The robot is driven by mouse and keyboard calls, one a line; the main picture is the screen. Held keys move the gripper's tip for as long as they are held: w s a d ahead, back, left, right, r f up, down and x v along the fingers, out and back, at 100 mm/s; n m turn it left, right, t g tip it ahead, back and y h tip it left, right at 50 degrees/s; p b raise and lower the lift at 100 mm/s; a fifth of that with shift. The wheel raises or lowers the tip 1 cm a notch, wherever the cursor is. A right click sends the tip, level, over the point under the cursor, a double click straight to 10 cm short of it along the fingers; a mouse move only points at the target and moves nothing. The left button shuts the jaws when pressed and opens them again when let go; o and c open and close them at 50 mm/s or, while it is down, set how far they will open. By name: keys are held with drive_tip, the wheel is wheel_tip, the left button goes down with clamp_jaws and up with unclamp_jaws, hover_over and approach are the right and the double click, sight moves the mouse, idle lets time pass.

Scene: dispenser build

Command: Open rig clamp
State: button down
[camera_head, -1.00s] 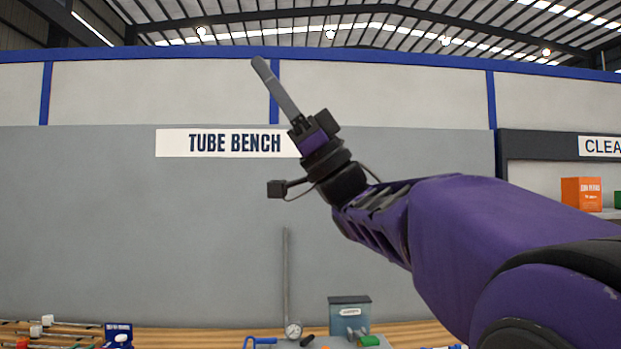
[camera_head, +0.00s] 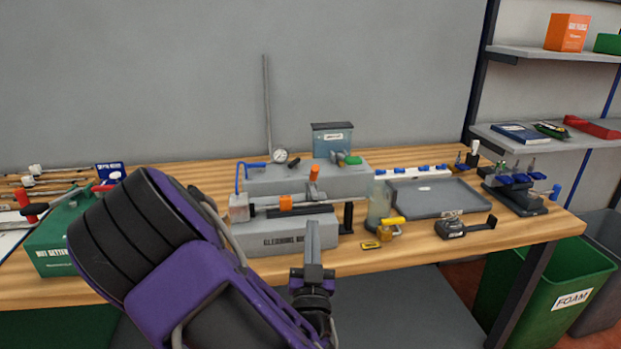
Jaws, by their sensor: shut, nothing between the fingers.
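The grey rig block (camera_head: 255,239), with a label starting "CLEANING", stands near the front edge of the bench. A dark tube lies along its top. An orange clamp part (camera_head: 286,203) sits around or on the tube; a second orange piece (camera_head: 314,173) stands higher, to its right. I cannot tell which of them is the clamp's lever, nor whether the clamp is shut. My gripper (camera_head: 313,247) is shut and empty. It appears just below and in front of the rig block's right end, apart from the orange pieces.
Behind the rig are a pressure gauge (camera_head: 280,156), a blue-grey box (camera_head: 332,139) and an upright rod (camera_head: 267,105). To the right are a bottle (camera_head: 378,205), a yellow padlock (camera_head: 390,230) and a grey tray (camera_head: 440,198). A green box (camera_head: 55,250) stands left, partly behind my arm.

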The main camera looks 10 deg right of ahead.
drive_tip(key=shift+s+d+f, duration=0.2)
drive_tip(key=shift+w+b, duration=0.1)
drive_tip(key=shift+b, duration=0.25)
drive_tip(key=b, duration=0.5)
approach(316, 170)
drive_tip(key=x, duration=0.6)
drive_tip(key=shift+w+r, duration=0.1)
drive_tip(key=shift+w, duration=0.3)
drive_tip(key=shift+r+p, duration=0.15)
drive_tip(key=shift+p, duration=0.25)
